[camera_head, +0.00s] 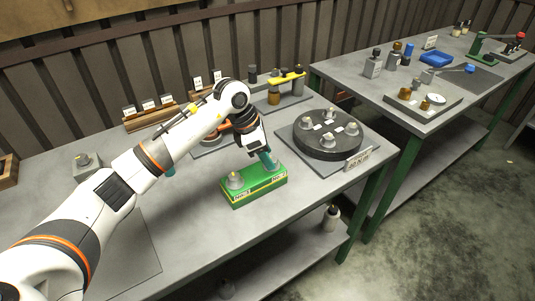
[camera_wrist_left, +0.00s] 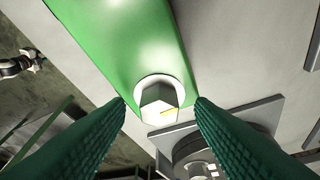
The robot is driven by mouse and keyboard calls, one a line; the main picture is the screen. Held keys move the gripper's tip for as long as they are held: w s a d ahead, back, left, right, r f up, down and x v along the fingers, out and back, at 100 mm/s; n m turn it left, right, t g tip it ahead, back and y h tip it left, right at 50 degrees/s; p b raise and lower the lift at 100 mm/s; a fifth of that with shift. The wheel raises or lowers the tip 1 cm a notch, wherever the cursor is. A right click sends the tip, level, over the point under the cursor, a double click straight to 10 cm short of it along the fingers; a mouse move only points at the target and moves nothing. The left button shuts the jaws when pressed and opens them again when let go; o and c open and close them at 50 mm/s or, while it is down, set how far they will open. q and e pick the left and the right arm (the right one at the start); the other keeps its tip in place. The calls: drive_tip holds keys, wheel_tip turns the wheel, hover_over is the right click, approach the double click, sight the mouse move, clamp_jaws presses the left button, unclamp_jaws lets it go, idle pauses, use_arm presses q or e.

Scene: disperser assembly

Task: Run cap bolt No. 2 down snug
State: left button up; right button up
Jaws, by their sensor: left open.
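A green block (camera_head: 254,188) with yellow labels on its front stands near the table's front edge. A grey bolt (camera_head: 236,180) stands at its left end. My left gripper (camera_head: 269,160) is over the block's right end, pointing down, and hides most of what is there in the head view. In the left wrist view, a hex bolt head (camera_wrist_left: 159,101) with a yellow mark sits on a round flange on the green block (camera_wrist_left: 130,45). My open left fingers (camera_wrist_left: 160,103) stand apart on either side of the head, with visible gaps. I cannot tell the fingers' exact height over it.
A dark round fixture (camera_head: 327,138) with several grey knobs stands right of the block. Wooden racks with cards (camera_head: 150,116) and a stand with a yellow bar (camera_head: 287,78) are behind. A second table (camera_head: 440,118) holds other parts. The table left of the block is mostly clear.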

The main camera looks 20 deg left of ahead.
use_arm(q)
drive_tip(key=shift+w+d+f, duration=0.1)
drive_tip(key=shift+d+f, duration=0.1)
drive_tip(key=shift+f, duration=0.35)
drive_tip(key=c, duration=1)
drive_tip(key=shift+w+a+f+m+g+b, duration=0.15)
drive_tip(key=shift+m+g+b, duration=0.15)
drive_tip(key=shift+m+b, duration=1.2)
drive_tip(key=shift+r, duration=0.2)
drive_tip(key=o, duration=1)
